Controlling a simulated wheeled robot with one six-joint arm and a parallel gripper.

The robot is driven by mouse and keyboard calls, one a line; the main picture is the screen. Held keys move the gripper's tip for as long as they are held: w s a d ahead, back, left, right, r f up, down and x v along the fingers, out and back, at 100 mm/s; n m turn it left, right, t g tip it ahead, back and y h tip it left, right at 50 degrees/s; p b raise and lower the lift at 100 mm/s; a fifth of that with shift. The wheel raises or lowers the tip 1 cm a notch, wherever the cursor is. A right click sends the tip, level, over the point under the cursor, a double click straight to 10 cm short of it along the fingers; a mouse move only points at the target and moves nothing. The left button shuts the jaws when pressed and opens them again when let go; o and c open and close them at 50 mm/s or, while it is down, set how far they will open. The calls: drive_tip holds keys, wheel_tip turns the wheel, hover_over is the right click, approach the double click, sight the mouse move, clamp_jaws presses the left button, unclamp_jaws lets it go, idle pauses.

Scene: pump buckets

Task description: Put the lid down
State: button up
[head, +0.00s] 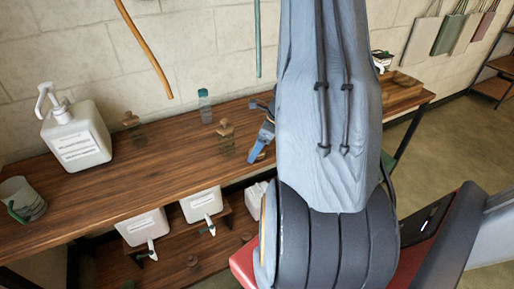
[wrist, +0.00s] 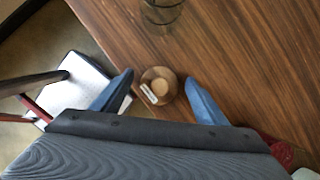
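A round wooden lid (wrist: 158,86) with a paler knob and a small white tag lies on the wooden table in the wrist view. My gripper (wrist: 159,77) has its two blue fingers apart, one on each side of the lid, with a visible gap on both sides. In the head view my gripper (head: 262,140) is low over the table, partly hidden by my arm. A brown edge, likely the lid (head: 258,155), shows beside its finger. A clear glass jar (wrist: 160,12) stands just beyond the lid in the wrist view.
The table (head: 100,190) bears a white pump bucket (head: 76,138), a cup (head: 22,200), a small blue-capped bottle (head: 205,106) and brown-topped jars (head: 226,130). White containers (head: 145,226) stand on a lower shelf.

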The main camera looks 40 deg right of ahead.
drive_tip(key=shift+r, duration=0.2)
drive_tip(key=v, duration=1.2)
drive_tip(key=s+a+r+n+g+h, duration=0.1)
drive_tip(key=s+a+r+n, duration=0.1)
drive_tip(key=a+n, duration=1.3)
drive_tip(key=s+a+r+n+g+h, duration=0.1)
drive_tip(key=s+a+r+n, duration=0.1)
drive_tip(key=a+n, duration=1.2)
drive_tip(key=shift+s+a+r+n+b, duration=0.4)
drive_tip(key=shift+s+a, duration=0.3)
drive_tip(key=shift+a, duration=0.1)
